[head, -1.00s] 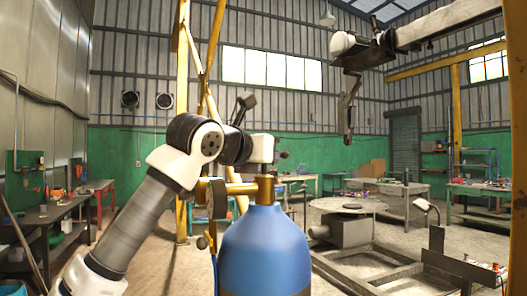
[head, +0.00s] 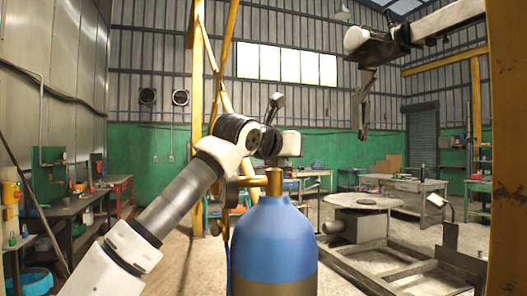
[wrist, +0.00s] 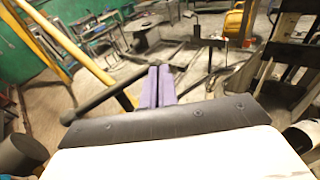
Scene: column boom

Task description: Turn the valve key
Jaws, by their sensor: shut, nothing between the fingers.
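A blue gas cylinder (head: 272,240) stands upright in front of me in the head view. Its brass valve (head: 273,182) is on top, with a dark round gauge (head: 231,190) at the left. I cannot make out a separate valve key. My arm reaches up from the lower left, and its white wrist end is behind and above the valve, apart from it as far as I can tell. In the wrist view my gripper (wrist: 159,86) has its purple fingers together, with nothing between them. A dark bar (wrist: 100,101) crosses left of the fingers; I cannot tell what it is.
A yellow post (head: 197,120) rises behind my arm. A round table (head: 364,201) and a low metal frame (head: 390,262) stand at the right. Workbenches (head: 70,208) line the left wall. Open floor lies beyond the cylinder.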

